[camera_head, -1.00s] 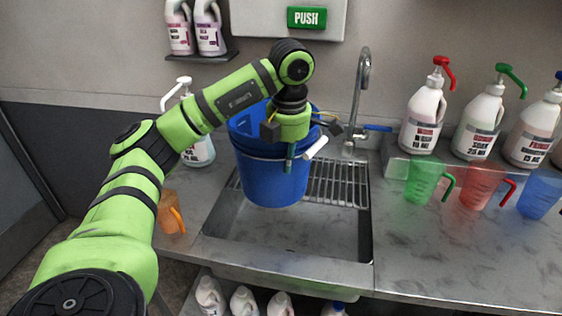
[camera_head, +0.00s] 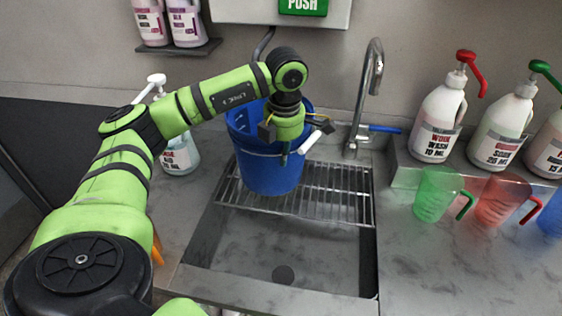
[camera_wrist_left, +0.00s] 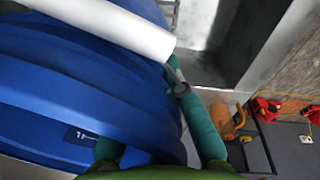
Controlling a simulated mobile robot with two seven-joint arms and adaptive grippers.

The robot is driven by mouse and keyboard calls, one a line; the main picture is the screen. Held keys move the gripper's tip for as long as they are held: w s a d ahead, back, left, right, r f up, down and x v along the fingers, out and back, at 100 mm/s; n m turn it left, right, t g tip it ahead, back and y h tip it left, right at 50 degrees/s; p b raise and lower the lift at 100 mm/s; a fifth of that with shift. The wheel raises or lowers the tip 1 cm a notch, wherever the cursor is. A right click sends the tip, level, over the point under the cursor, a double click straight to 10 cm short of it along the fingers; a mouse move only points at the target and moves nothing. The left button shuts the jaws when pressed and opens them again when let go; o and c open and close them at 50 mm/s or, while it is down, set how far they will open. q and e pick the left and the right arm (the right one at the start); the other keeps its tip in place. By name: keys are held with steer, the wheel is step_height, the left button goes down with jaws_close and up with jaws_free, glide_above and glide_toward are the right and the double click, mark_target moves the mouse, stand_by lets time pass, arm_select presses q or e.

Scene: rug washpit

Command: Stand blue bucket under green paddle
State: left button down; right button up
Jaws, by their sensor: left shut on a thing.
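The blue bucket (camera_head: 268,172) is upright over the wire rack at the back of the sink, below the green paddle (camera_head: 303,5) marked PUSH on the wall unit. The paddle is cut off by the top edge of the head view. My left gripper (camera_head: 285,148) is shut on the bucket at its upper near side, beside the white handle grip (camera_head: 310,142). In the left wrist view the bucket's blue ribbed side (camera_wrist_left: 80,90) fills the left half. I cannot tell whether its bottom touches the rack. My right gripper is not in view.
The sink (camera_head: 280,250) has a wire rack (camera_head: 330,195) and a tall tap (camera_head: 372,85) right of the bucket. Pump bottles (camera_head: 438,120) and coloured jugs (camera_head: 436,192) stand at right. A white-pump bottle (camera_head: 180,155) stands at left. The sink's front is empty.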

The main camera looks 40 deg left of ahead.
mark_target(282, 177)
arm_select(q)
step_height(282, 177, down, 3)
steer(key=shift+w+a+f+p, duration=0.1)
steer(key=shift+f+p, duration=0.05)
steer(key=shift+p, duration=0.45)
steer(key=shift+f, duration=0.5)
steer(key=c, duration=1.4)
jaws_free()
steer(key=shift+o, duration=0.2)
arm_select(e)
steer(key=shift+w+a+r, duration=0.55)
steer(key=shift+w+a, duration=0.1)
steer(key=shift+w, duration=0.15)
